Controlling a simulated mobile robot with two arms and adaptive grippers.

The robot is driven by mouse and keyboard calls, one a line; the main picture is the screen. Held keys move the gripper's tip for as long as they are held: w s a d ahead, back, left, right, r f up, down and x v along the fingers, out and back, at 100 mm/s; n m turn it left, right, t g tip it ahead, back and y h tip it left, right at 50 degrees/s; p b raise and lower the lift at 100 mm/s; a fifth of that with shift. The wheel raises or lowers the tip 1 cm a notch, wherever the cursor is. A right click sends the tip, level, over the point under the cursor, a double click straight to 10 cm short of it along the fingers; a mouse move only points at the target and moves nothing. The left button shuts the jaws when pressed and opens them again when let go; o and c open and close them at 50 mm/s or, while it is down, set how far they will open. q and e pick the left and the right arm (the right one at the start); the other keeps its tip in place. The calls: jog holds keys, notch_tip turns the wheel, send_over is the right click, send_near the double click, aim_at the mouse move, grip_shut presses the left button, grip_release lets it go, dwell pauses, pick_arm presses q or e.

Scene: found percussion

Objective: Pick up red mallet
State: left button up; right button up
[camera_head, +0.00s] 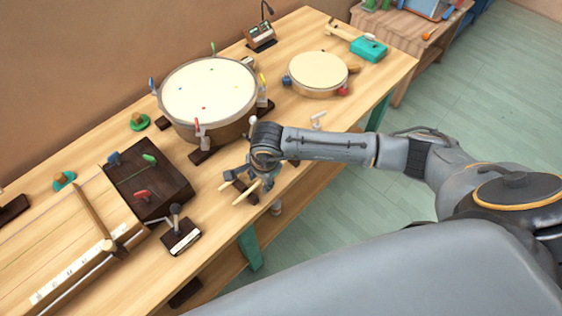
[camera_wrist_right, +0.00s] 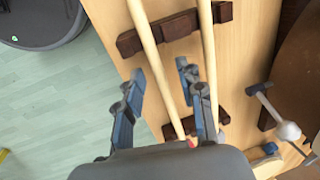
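My right gripper (camera_head: 257,182) is low over the front edge of the workbench, and its fingers stand apart in the right wrist view (camera_wrist_right: 162,78). A pale wooden stick (camera_wrist_right: 155,60) runs between the open fingers, and a second pale stick (camera_wrist_right: 209,50) lies beside it. Both rest across dark wooden blocks (camera_wrist_right: 140,42). A small red patch (camera_wrist_right: 190,143) shows at the palm's edge, near the stick ends; it may be the red mallet's head, mostly hidden by my gripper. The stick ends also show in the head view (camera_head: 245,196). My left gripper is not in view.
A large drum (camera_head: 208,92) with coloured clamps stands behind my gripper, and a smaller drum (camera_head: 318,72) is farther right. A dark wooden box (camera_head: 150,185) and a small lever stand (camera_head: 180,237) are to the left. Open floor (camera_head: 480,100) lies right of the workbench.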

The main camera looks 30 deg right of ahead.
grip_shut()
jog(key=shift+r, duration=0.1)
